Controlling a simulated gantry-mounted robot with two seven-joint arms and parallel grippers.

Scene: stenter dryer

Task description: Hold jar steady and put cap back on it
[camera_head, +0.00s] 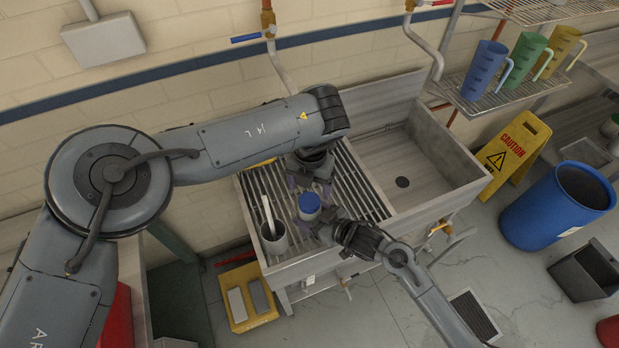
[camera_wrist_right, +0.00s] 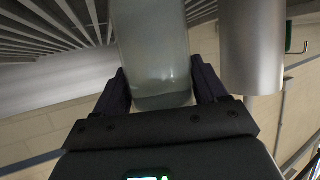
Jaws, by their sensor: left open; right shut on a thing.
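The jar (camera_head: 309,215) stands on the slatted rack of the sink unit, its body pale and partly hidden in the head view. The blue cap (camera_head: 309,202) sits over its top; I cannot tell whether it is screwed down. My right gripper (camera_head: 323,231) is shut on the jar from the front. In the right wrist view, the translucent jar (camera_wrist_right: 154,55) lies between the two dark fingers (camera_wrist_right: 162,88). My left gripper (camera_head: 311,187) is open, just behind and above the cap, apart from it as far as I can see.
A grey metal pot (camera_head: 273,240) with a pale-handled tool in it stands left of the jar; it also shows in the right wrist view (camera_wrist_right: 252,45). The sink basin (camera_head: 420,165) to the right is empty. A yellow tray (camera_head: 240,321) lies on the floor.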

